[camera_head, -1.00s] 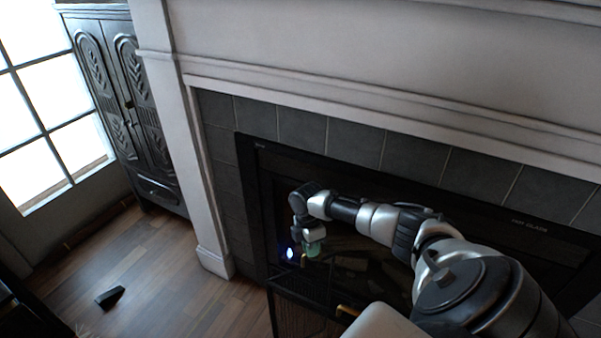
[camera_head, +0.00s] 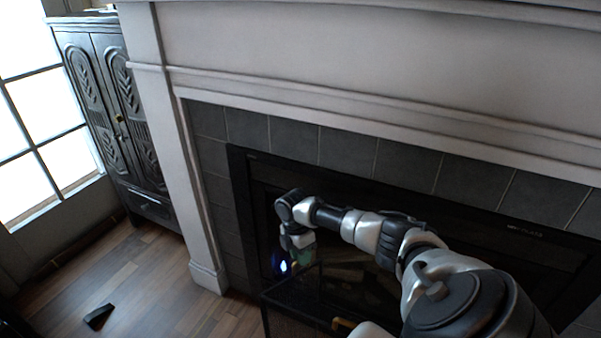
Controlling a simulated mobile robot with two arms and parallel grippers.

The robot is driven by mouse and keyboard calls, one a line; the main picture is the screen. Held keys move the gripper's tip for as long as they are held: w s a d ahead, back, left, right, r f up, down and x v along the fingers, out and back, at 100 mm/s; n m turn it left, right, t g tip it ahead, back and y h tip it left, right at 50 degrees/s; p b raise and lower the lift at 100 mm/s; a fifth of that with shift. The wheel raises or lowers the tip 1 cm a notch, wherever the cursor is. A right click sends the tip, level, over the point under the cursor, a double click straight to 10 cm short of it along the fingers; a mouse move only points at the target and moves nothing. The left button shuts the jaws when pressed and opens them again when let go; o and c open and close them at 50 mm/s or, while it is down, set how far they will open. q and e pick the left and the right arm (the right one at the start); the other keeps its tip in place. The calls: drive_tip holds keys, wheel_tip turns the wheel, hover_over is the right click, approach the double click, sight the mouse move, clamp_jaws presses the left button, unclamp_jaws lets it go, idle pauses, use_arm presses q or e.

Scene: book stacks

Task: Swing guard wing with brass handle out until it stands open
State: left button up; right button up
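The fireplace guard (camera_head: 292,313) is a dark mesh screen with a thin black frame at the bottom centre, in front of the firebox. One top rail runs back toward the firebox and another runs toward the lower right. A brass handle (camera_head: 343,323) shows at the bottom edge, partly cut off by a pale rounded part. My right gripper (camera_head: 284,266) points down behind the guard's near left corner, beside the rail that runs back. A blue light glows at it. Its fingers are too dark and small to read, and I cannot tell whether it touches the guard. My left gripper is not in view.
The fireplace (camera_head: 240,205) has a dark tile surround and a white mantel (camera_head: 350,85). A dark carved cabinet (camera_head: 110,120) stands at the left by a bright window (camera_head: 35,130). A small black wedge (camera_head: 98,316) lies on the wood floor (camera_head: 150,280), which is otherwise clear there.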

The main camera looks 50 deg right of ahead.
drive_tip(key=shift+o, duration=0.7)
drive_tip(key=shift+r, duration=0.1)
wheel_tip(320, 180, up, 7)
drive_tip(key=w, duration=0.1)
drive_tip(key=shift+w+d+p, duration=0.15)
drive_tip(key=shift+w+p, duration=0.1)
drive_tip(key=shift+p, duration=0.15)
drive_tip(key=shift+r, duration=0.1)
